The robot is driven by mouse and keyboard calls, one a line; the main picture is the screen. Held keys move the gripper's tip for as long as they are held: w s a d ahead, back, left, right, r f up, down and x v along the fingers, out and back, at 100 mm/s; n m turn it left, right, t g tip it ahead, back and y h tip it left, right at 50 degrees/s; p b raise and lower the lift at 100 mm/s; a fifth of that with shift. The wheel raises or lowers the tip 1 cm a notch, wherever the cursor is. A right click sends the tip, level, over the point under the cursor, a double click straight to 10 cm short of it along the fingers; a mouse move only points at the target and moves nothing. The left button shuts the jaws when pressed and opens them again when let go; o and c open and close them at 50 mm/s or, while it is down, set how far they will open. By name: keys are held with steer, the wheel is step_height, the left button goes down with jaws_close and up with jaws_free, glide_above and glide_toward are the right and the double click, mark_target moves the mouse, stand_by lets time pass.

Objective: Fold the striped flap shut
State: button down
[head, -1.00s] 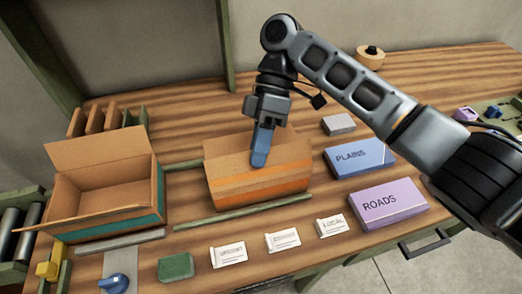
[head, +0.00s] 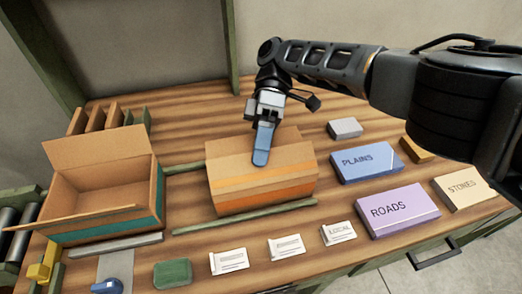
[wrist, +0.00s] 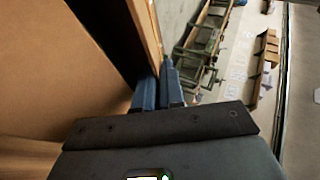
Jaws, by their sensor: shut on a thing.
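The cardboard box with orange stripes (head: 262,196) stands mid-bench in the head view. A plain brown panel (head: 230,168) rises above its striped face. I cannot tell exactly where the flap's fold line lies. My gripper (head: 262,150) comes down from above, its blue fingers overlapping the panel's top middle. In the wrist view, my gripper (wrist: 158,88) has its fingers close together at a brown cardboard edge (wrist: 148,35). It is shut on this panel, which I take to be the striped flap. The box's inside is hidden in the head view.
An open teal-banded box (head: 110,190) stands left. Blue PLAINS (head: 365,162), purple ROADS (head: 398,211) and STONES (head: 462,187) boxes stand right. Small cards (head: 286,247) and a green block (head: 172,274) lie in front. Green rails (head: 245,215) border the striped box.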

stand_by(0.4)
steer(key=c, duration=1.3)
jaws_free()
